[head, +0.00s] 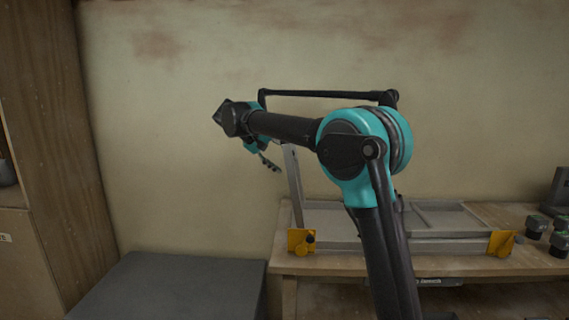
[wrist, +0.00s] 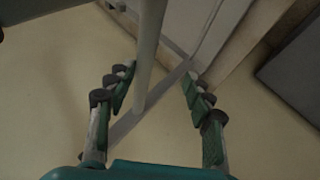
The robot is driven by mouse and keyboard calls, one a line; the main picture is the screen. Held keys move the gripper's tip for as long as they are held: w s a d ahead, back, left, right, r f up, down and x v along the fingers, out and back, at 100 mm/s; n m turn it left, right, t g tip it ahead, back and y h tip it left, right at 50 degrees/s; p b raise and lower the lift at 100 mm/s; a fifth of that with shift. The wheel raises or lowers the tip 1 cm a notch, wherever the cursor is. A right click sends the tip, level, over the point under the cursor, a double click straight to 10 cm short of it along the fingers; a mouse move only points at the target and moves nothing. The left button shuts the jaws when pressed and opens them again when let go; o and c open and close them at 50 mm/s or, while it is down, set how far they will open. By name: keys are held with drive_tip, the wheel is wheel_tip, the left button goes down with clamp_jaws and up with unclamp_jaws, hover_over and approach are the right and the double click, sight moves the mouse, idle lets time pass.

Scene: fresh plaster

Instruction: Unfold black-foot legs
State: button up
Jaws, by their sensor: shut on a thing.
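A grey folding frame (head: 340,218) lies on the wooden workbench, with one pale grey leg (head: 294,188) standing up steeply from its left end. No black foot can be made out. My gripper (head: 270,163) is beside the upper part of this leg in the head view. A second, flat bar (wrist: 130,123) runs diagonally between the fingers.
Yellow brackets sit at the left (head: 301,241) and right (head: 502,243) front corners of the frame. Small dark-green items (head: 537,226) stand on the workbench (head: 340,265) at the right. A dark grey box-like surface (head: 170,285) is at the lower left, and a wooden cabinet (head: 40,130) stands far left.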

drive_tip(key=v, duration=1.1)
drive_tip(key=shift+a, duration=0.15)
